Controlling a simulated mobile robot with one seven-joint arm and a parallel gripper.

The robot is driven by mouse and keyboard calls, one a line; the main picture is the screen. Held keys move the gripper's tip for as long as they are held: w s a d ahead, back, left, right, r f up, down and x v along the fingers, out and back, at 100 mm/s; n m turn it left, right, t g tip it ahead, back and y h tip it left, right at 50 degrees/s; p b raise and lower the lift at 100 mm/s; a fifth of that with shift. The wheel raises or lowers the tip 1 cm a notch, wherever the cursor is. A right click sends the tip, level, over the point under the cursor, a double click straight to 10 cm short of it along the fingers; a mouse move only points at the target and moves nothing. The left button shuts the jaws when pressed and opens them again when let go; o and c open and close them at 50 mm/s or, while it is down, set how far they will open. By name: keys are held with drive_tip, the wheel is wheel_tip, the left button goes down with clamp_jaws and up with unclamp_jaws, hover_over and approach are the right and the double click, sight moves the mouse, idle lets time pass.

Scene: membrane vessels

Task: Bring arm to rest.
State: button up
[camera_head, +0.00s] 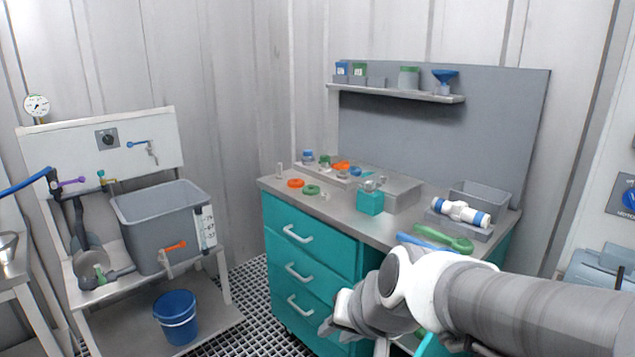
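My arm, white and grey, reaches in from the right edge across the lower right of the head view. It is bent, with its wrist end low in front of the teal drawer cabinet (312,241). My gripper (328,325) seems to be the small grey part at the arm's left end, beside the cabinet's lower drawers. Its fingers are too small and too much covered to show whether they are open or shut, or whether they touch anything. The arm hides the cabinet's right front.
The grey worktop (345,222) carries a teal block (370,203), coloured rings, a white-blue vessel (461,212) and a green wrench (440,243). At left stand a grey tank (165,230) on a bench and a blue bucket (176,318). Grated floor (245,325) lies between.

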drive_tip(key=s+d+r+n+h, duration=0.2)
drive_tip(key=s+d+r+h, duration=0.15)
drive_tip(key=s+d, duration=0.7)
wheel_tip(320, 180, up, 19)
drive_tip(key=p, duration=1.8)
drive_tip(key=shift+w+d, duration=0.2)
drive_tip(key=shift+w, duration=0.15)
